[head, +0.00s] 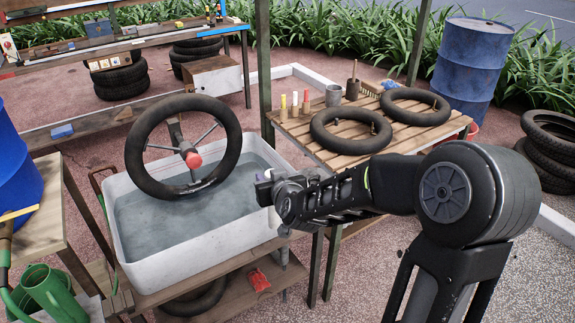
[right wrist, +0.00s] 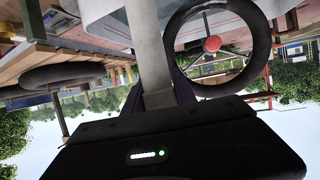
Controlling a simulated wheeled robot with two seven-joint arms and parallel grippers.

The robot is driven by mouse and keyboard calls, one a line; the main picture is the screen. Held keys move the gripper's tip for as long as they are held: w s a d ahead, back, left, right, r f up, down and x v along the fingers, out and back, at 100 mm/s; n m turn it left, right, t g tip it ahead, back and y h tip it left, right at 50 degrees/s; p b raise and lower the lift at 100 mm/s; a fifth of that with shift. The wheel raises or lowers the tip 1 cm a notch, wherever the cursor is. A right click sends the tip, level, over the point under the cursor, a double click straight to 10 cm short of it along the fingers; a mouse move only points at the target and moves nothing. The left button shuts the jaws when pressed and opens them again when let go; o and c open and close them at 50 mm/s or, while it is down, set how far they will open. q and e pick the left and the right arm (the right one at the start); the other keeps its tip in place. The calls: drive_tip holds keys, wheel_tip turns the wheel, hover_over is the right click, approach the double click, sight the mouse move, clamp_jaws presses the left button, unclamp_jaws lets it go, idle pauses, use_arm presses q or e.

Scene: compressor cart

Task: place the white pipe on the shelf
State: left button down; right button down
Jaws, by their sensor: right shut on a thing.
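My right gripper (head: 272,188) is beside the right rim of the water tub and is shut on the white pipe. In the right wrist view the pipe (right wrist: 148,45) is a pale grey-white tube running up the picture from between the jaws. In the head view the gripper and arm hide most of it. A wooden shelf (head: 222,287) lies under the tub, with a red item (head: 259,280) and a dark tyre on it. A long shelf (head: 150,40) stands at the back left. My left gripper is not in view.
The white tub (head: 190,262) holds water, with a wheel (head: 183,147) with a red hub above it. A slatted table (head: 310,135) at right bears tyres, a grey cup and several small tubes.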

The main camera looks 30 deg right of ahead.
drive_tip(key=s+a+n+y+p, duration=0.2)
drive_tip(key=s+a+y, duration=0.1)
drive_tip(key=a, duration=1.2)
drive_tip(key=shift+s+a+f+n+t, duration=0.25)
drive_tip(key=shift+s+f+n+t, duration=0.05)
drive_tip(key=shift+f+n, duration=0.1)
